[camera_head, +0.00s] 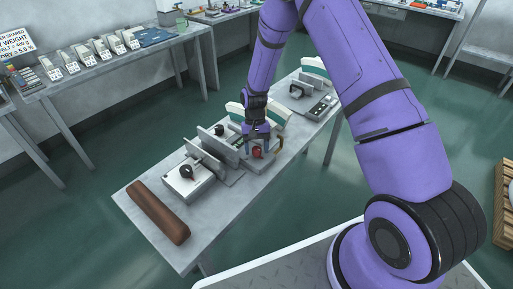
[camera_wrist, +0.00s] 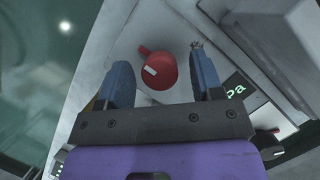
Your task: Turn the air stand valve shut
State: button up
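The air stand valve shows as a red knob (camera_wrist: 158,71) with a white mark and a short lever-like tab on one side. In the head view the red knob (camera_head: 257,153) sits on a grey stand at the middle of the table. My gripper (camera_wrist: 163,82) is open, with one blue finger to each side and below the knob in the wrist view. The knob lies between and just ahead of the fingertips, and I see no clear contact. In the head view my gripper (camera_head: 255,144) hangs right over the stand.
The long grey table (camera_head: 215,212) holds a white device with a black knob (camera_head: 187,172), upright grey plates, a brown roll (camera_head: 160,210) and a keypad device (camera_head: 322,107) at the far end. A side bench (camera_head: 85,75) along the wall carries several small items.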

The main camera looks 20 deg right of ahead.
jog(key=v, duration=1)
jog(key=shift+w+r, duration=0.2)
jog(key=shift+r, duration=0.15)
